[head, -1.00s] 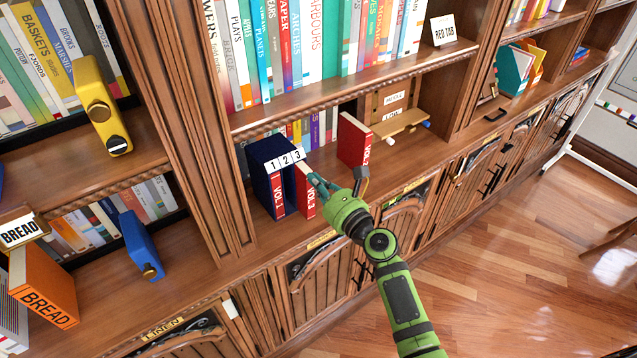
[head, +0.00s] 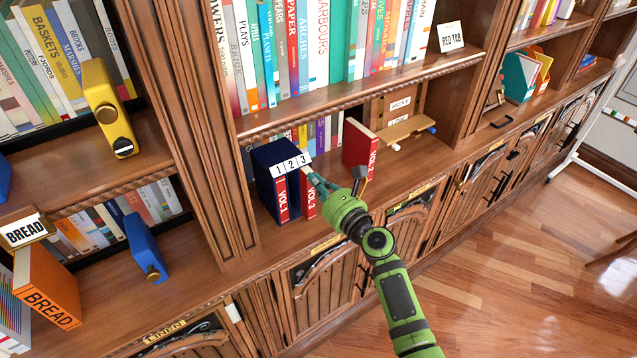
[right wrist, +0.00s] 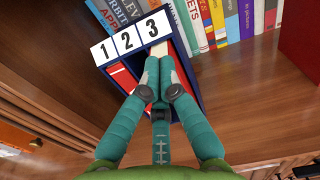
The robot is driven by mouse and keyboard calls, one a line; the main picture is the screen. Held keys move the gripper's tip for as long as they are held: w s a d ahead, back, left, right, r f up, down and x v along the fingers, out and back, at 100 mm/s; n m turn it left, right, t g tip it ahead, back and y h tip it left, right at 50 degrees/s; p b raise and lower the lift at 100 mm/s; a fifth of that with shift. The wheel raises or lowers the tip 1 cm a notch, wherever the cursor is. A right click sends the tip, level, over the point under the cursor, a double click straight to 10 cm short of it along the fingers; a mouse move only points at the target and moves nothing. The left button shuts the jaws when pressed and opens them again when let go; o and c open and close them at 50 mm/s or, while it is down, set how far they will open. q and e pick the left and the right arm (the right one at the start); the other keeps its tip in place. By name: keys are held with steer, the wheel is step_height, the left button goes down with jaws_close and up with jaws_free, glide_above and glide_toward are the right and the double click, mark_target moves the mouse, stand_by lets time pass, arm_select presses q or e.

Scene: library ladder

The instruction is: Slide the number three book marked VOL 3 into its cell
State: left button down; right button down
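A navy slipcase (head: 262,184) with cell labels 1, 2, 3 stands on the lower shelf. The red VOL 3 book (head: 310,203) is in cell 3, upright, its spine near the case front; its pale page top shows in the right wrist view (right wrist: 161,48). The red VOL 1 book (head: 281,200) sits in cell 1. My right gripper (head: 312,178) has its fingers together, with nothing visible between them, at the VOL 3 spine; contact is partly hidden. The fingertips also show in the right wrist view (right wrist: 158,78). My left gripper is not in view.
The red VOL 2 book (head: 359,146) stands apart on the shelf, right of the case. A wooden stand (head: 408,127) is further right. Books (head: 318,132) line the back. A thick upright (head: 200,130) bounds the left. Bare shelf lies in front.

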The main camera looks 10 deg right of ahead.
steer(key=shift+b+x, duration=0.3)
steer(key=shift+x, duration=1.1)
steer(key=shift+s+d, duration=0.1)
steer(key=shift+s, duration=0.05)
